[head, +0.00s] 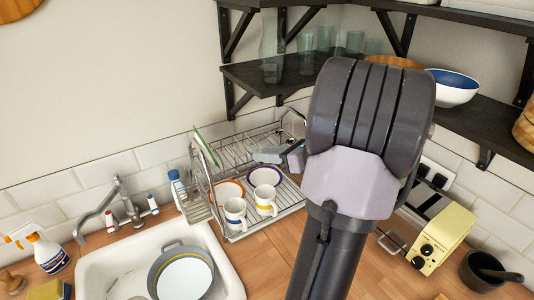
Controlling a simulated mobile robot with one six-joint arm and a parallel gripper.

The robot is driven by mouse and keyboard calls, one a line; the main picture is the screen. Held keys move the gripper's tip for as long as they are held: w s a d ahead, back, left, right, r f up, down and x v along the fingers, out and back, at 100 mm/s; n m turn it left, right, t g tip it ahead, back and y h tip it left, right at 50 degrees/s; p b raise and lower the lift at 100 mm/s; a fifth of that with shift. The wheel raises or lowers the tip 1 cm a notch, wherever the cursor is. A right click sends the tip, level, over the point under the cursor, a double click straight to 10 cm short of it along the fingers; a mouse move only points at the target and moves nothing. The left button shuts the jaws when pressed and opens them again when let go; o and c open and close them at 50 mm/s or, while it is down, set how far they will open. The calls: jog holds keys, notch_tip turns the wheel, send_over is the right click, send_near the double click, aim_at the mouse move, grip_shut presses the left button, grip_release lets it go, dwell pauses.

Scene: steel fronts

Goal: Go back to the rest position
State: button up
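My arm rises through the middle of the head view, with its thick dark joint high in front of the corner shelves. Part of my gripper (272,156) shows to the left of that joint, in front of the wire dish rack (240,232). Most of the gripper is hidden behind the arm, and its fingers are too small and covered to tell open from shut. I see nothing clearly held in it.
The rack holds mugs (235,212) and bowls. A white sink (232,272) with a pan (158,262) is at lower left. A cream toaster (443,236) and a dark mortar (478,272) stand right. Dark shelves (490,128) carry glasses and a bowl (453,92).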

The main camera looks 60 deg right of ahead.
dwell(0.4)
jog(key=w+a+f+n+g+y+b, duration=0.2)
jog(key=w+a+n+b, duration=0.15)
jog(key=a, duration=0.45)
jog(key=w+a+f+n+g+y+b, duration=0.2)
jog(key=a+n, duration=0.3)
jog(key=a, duration=0.3)
jog(key=w+a+f+n+g+y+b, duration=0.1)
jog(key=w+a+f+n+g+b, duration=0.15)
jog(key=a+n, duration=0.45)
jog(key=s+a+f+n+b, duration=0.3)
jog(key=a+n, duration=0.3)
jog(key=a, duration=0.1)
jog(key=s+a+f+n+g+h+b, duration=0.1)
jog(key=s+a+f+n+b, duration=0.2)
jog(key=a+n, duration=0.3)
jog(key=s+a+f+n+h+b, duration=0.1)
jog(key=s+a+f+n+b, duration=0.2)
jog(key=a+n, duration=0.3)
jog(key=s+a+b, duration=0.1)
jog(key=a, duration=0.1)
jog(key=shift+s+a+f+n+g, duration=0.2)
jog(key=shift+s+a+n+g, duration=0.1)
jog(key=shift+a+n+g, duration=0.1)
